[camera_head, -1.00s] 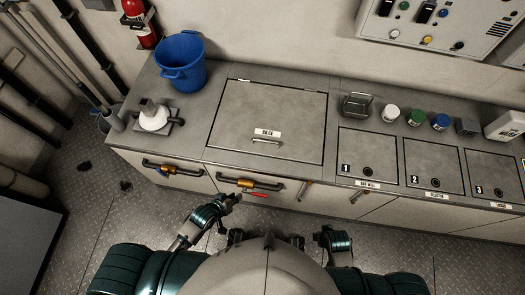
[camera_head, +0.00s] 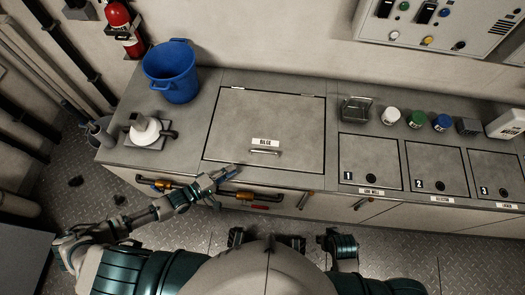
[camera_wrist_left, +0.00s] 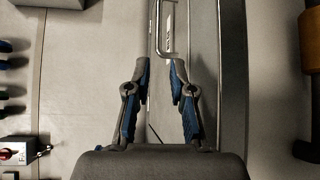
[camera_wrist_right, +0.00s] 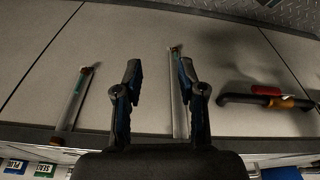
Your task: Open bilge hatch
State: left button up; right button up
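The bilge hatch (camera_head: 265,115) is a flat grey square lid, shut flush in the counter. It has a BILGE label (camera_head: 265,142) and a thin metal bar handle (camera_head: 265,152) near its front edge. My left gripper (camera_head: 228,173) is over the counter's front edge, left of the handle and apart from it. In the left wrist view its fingers (camera_wrist_left: 158,62) are open, with the end of the handle (camera_wrist_left: 157,25) showing ahead, around the gap between the tips. My right gripper (camera_wrist_right: 157,68) is open and empty, low in front of the cabinet fronts.
A blue bucket (camera_head: 171,71) and a white funnel-like item (camera_head: 145,130) stand left of the hatch. A wire holder (camera_head: 357,109) and several small jars are to the right, behind numbered lids. Pipe handles with orange fittings (camera_head: 250,196) stick out below the counter edge.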

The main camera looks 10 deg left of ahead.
aim_at(263, 152)
pick_arm(q)
jog(key=b+x, duration=0.1)
jog(key=x, duration=1)
jog(key=shift+s+d, duration=0.1)
jog(key=shift+s, duration=0.1)
jog(key=x, duration=0.4)
jog(key=shift+b, duration=0.35)
jog(key=shift+w, duration=0.3)
pick_arm(e)
jog(key=r, duration=0.1)
jog(key=w+r+t, duration=0.1)
jog(key=w+r, duration=0.1)
jog(key=shift+a+r+t, duration=0.1)
jog(key=shift+a+t, duration=0.2)
jog(key=shift+a, duration=0.05)
pick_arm(q)
jog(key=c, duration=0.4)
jog(key=shift+d, duration=0.15)
grip_shut()
pick_arm(e)
jog(key=shift+d, duration=0.25)
